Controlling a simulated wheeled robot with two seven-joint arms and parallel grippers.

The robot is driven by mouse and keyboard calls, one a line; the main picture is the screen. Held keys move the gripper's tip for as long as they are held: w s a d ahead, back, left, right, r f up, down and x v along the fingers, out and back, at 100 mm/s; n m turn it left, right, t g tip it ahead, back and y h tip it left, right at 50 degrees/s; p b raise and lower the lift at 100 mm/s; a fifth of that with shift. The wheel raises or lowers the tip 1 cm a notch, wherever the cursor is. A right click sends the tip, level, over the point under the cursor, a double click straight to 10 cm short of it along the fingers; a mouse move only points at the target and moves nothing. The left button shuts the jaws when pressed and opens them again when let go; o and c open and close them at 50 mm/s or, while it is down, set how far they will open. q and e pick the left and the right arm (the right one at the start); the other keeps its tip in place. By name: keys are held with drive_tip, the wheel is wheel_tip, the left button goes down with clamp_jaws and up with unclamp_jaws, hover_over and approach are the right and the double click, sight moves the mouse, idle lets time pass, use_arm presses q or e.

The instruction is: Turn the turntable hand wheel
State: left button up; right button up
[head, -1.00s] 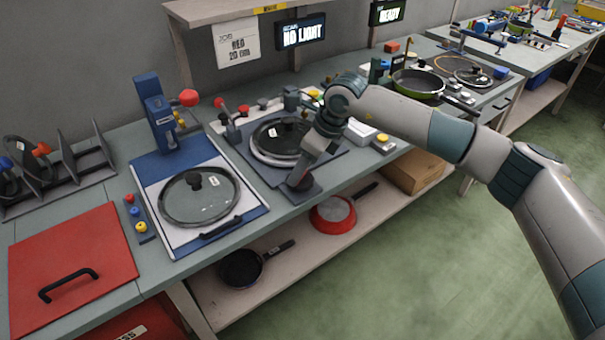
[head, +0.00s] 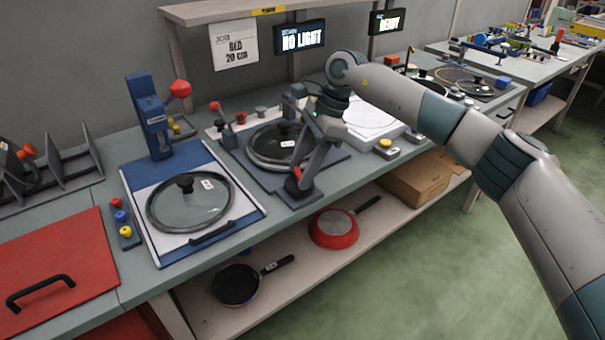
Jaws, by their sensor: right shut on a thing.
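The turntable (head: 245,160) is a dark square base in the middle of the bench. The hand wheel (head: 297,191) is a small dark piece at the front corner of that base, mostly covered by my gripper. My right gripper (head: 298,182) reaches down to it from above, tilted, and is shut on it. A small red part (head: 297,173) shows beside the fingers. My left gripper is not in view.
Left of the turntable, a blue press (head: 152,120) stands behind another glass lid (head: 190,201) on a white plate. A white unit (head: 368,118) and yellow button box (head: 386,148) are to the right. Pans (head: 334,229) lie on the lower shelf.

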drive_tip(key=n+b, duration=0.1)
drive_tip(key=n, duration=0.1)
drive_tip(key=shift+w+n+g, duration=0.15)
drive_tip(key=shift+n+g, duration=0.25)
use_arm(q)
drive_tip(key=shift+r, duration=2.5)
use_arm(e)
drive_tip(key=shift+a+r+n+g+h, duration=0.1)
drive_tip(key=shift+n+g+h, duration=0.45)
drive_tip(key=shift+n, duration=0.95)
drive_tip(key=o, duration=1)
drive_tip(key=shift+o, duration=0.2)
